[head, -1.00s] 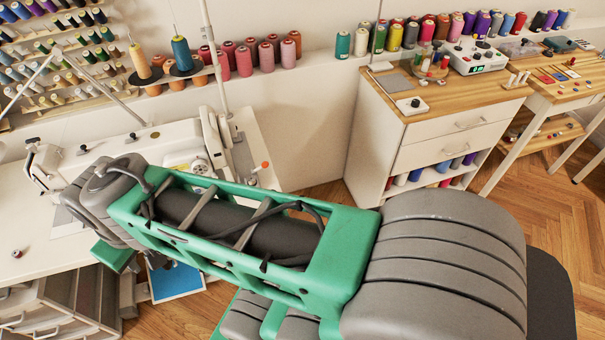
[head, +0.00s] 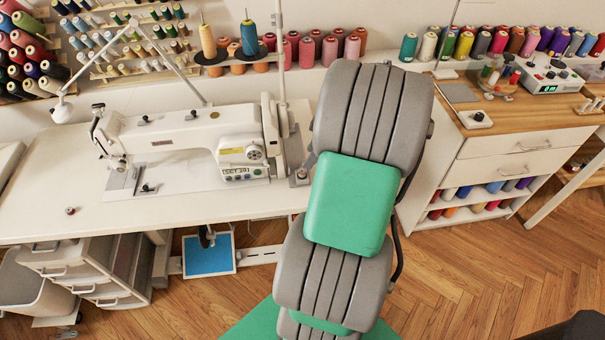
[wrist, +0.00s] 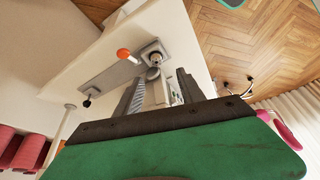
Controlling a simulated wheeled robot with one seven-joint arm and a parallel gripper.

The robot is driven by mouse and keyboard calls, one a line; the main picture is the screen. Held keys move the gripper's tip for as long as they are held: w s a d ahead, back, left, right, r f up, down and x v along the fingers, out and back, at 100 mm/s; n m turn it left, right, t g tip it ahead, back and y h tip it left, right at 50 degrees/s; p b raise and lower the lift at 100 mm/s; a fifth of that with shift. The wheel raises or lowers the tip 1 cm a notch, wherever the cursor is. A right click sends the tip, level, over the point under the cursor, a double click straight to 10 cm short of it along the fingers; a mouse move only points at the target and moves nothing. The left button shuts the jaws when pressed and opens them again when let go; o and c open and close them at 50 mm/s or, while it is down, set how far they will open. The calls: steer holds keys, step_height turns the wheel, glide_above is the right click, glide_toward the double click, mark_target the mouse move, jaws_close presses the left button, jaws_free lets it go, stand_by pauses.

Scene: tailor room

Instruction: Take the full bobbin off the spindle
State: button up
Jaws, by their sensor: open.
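In the wrist view a small bobbin (wrist: 155,58) sits on its spindle on a metal winder plate (wrist: 108,76). Its thread is hard to make out at this size. An orange-knobbed lever (wrist: 124,54) stands beside it on the left. My gripper (wrist: 158,86) is open, with one finger on each side below the bobbin in the picture. A pale block shows between the fingers, and the fingers look apart from the bobbin. In the head view my arm hides the bobbin and my gripper.
The white sewing machine (head: 185,140) stands on the white table (head: 40,190), left of my arm. A small spool-like piece (head: 70,210) lies on the table. A thread stand holds cones (head: 249,38) behind. A wooden-topped cabinet (head: 520,145) stands to the right.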

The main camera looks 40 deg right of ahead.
mark_target(301, 173)
steer(key=x, duration=0.5)
steer(key=p+x, duration=0.1)
steer(key=x, duration=0.1)
steer(key=shift+w+d+f, duration=0.1)
steer(key=shift+d+f, duration=0.25)
steer(key=shift+f, duration=0.05)
jaws_close()
